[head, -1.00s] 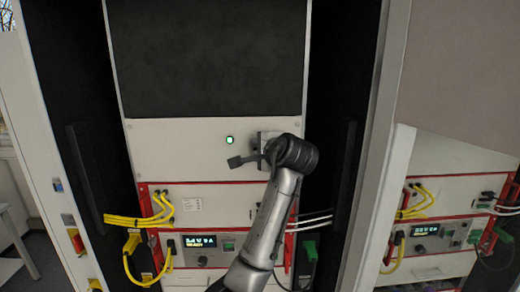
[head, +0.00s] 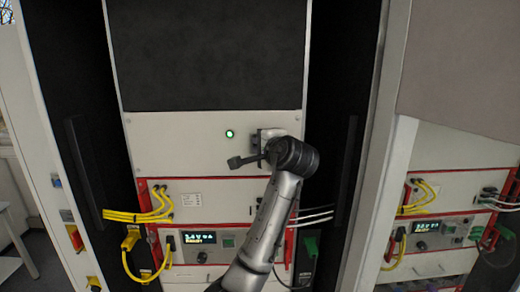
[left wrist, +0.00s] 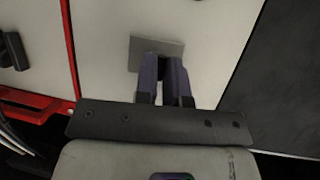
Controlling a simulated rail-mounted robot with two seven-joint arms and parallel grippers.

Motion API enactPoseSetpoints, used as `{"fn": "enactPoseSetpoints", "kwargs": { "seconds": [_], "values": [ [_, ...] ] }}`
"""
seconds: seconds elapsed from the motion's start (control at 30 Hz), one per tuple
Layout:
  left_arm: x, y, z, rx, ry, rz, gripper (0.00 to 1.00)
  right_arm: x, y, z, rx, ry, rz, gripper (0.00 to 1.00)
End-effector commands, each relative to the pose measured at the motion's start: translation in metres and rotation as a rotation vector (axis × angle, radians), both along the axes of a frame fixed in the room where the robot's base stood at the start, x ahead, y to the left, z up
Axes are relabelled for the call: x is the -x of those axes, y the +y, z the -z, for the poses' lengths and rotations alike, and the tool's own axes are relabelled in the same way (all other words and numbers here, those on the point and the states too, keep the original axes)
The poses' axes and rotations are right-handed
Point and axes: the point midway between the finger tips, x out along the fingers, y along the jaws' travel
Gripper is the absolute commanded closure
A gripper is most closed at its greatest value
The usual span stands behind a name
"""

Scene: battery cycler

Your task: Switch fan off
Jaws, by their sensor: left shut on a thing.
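The fan switch's square grey plate (head: 278,132) is on the pale upper panel, right of a lit green lamp (head: 230,134). In the head view my left gripper (head: 268,146) is up against the switch and hides most of it. In the left wrist view the dark purple fingers of my left gripper (left wrist: 164,66) are close together in front of the grey plate (left wrist: 146,48). They are shut on the switch knob, which is mostly hidden between them. My right gripper is not in view.
Below the panel are red-framed modules (head: 207,202) with yellow cables (head: 135,217) at left and a lit display (head: 201,238). Black side walls with upright handles (head: 344,172) flank the bay. A similar rack with yellow cables (head: 423,190) stands at right.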

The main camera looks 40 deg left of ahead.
Motion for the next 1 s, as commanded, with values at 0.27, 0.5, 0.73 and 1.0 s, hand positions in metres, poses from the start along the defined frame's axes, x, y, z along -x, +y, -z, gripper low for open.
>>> {"fn": "enactPoseSetpoints", "kwargs": {
  "seconds": [0.27,0.5,0.73,1.0],
  "values": [
    [0.002,-0.001,0.019,-0.164,-0.187,0.001,1.00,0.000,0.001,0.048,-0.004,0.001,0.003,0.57],
    [0.001,-0.001,0.027,-0.309,-0.355,0.001,1.00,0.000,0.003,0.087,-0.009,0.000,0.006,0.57],
    [-0.001,0.000,0.032,-0.427,-0.492,0.001,1.00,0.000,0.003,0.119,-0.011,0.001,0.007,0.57],
    [-0.002,0.002,0.034,-0.521,-0.602,0.001,1.00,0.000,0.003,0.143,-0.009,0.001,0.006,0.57]
  ]
}}
